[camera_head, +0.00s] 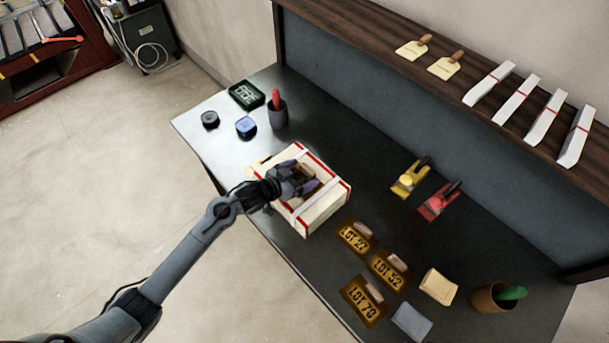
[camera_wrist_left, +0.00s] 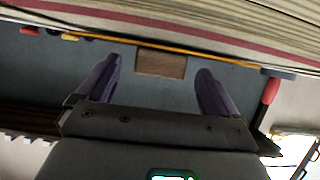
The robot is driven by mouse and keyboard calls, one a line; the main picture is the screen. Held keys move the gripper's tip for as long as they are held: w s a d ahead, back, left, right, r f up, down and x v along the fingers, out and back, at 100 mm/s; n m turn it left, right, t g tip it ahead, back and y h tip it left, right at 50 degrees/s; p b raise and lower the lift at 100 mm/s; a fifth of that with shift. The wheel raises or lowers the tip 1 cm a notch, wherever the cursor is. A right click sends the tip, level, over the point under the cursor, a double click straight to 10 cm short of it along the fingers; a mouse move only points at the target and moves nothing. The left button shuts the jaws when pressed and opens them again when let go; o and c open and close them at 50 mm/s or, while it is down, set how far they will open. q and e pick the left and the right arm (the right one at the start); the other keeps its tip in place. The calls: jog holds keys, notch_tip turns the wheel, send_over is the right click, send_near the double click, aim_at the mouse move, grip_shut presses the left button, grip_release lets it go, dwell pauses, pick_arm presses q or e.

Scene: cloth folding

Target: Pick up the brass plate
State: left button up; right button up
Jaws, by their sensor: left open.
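My left gripper (camera_head: 298,184) is over the cream box (camera_head: 326,207) with red edges and pale bands. Its purple-grey fingers stand apart. In the left wrist view, the open left gripper (camera_wrist_left: 160,83) has a brown wooden block (camera_wrist_left: 161,65) between its fingers, with gaps on both sides. A thin yellow-orange edge (camera_wrist_left: 215,57) runs along the block, perhaps a brass plate seen edge-on; the arm hides most of it in the head view. Brass plates marked LOT 27 (camera_head: 352,240), LOT 52 (camera_head: 383,272) and LOT 70 (camera_head: 358,304) lie on the dark table, each with a wooden grip.
A yellow tool (camera_head: 409,182) and a red tool (camera_head: 437,204) lie right of the box. A dark cup (camera_head: 278,115) and a blue round item (camera_head: 246,127) stand at the far left. A brown pot (camera_head: 490,297) stands right. A shelf (camera_head: 380,28) runs along the back.

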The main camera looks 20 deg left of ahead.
pick_arm(q)
jog(key=shift+w+d+f, duration=0.2)
jog(key=shift+w+f, duration=0.05)
jog(key=shift+w, duration=0.3)
jog(key=shift+c, duration=0.2)
jog(key=c, duration=1.3)
jog(key=shift+r, duration=0.1)
